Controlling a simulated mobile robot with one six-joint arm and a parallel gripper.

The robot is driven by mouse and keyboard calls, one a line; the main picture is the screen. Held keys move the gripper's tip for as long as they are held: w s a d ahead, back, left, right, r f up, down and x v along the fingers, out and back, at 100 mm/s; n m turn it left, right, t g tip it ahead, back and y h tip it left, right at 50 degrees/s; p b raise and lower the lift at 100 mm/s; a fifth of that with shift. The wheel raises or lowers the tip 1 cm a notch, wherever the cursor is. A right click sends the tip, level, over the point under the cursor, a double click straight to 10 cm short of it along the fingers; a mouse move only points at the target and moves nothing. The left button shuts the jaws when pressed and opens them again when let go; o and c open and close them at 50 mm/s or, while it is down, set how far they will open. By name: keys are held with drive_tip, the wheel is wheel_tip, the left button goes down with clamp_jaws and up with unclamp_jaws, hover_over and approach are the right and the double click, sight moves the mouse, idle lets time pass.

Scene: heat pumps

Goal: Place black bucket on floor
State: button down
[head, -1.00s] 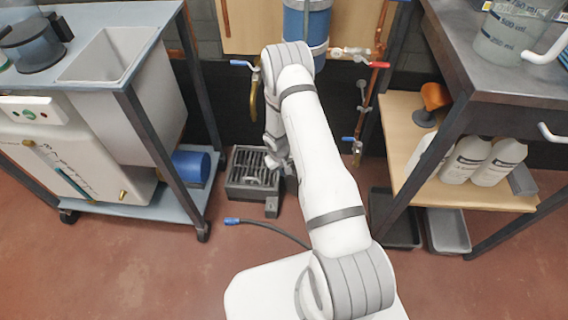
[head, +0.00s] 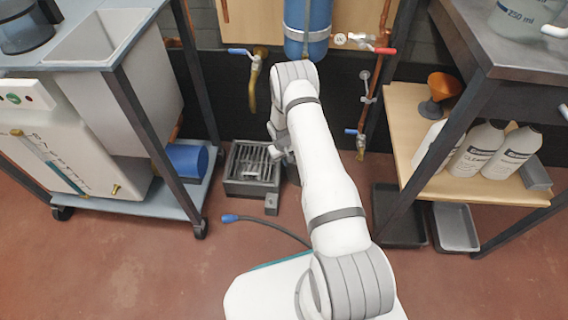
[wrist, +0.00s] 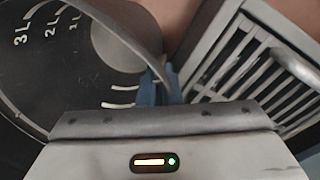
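The black bucket (wrist: 60,75), with white litre marks inside, fills the left of the wrist view, its open mouth toward the camera. The two bluish fingertips of my gripper (wrist: 160,87) sit at its rim and appear closed on the rim wall. In the head view my gripper (head: 278,150) is low, beside the floor drain box, mostly hidden by my arm.
The grey drain box with a grate (head: 252,165) stands right beside the bucket in the wrist view. A hose (head: 265,226) lies on the floor. A blue-grey trolley (head: 125,215) is left, a shelved bench (head: 480,185) right, with trays (head: 456,228) beneath. Floor at front left is clear.

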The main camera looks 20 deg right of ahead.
drive_tip(key=shift+r, duration=0.1)
drive_tip(key=c, duration=1.6)
unclamp_jaws()
drive_tip(key=r+p, duration=0.1)
drive_tip(key=r, duration=0.1)
drive_tip(key=r+p, duration=0.1)
drive_tip(key=r, duration=0.2)
drive_tip(key=a+r+p, duration=0.1)
drive_tip(key=r, duration=0.1)
drive_tip(key=shift+s+r, duration=0.1)
drive_tip(key=shift+r, duration=0.15)
drive_tip(key=shift+s, duration=0.1)
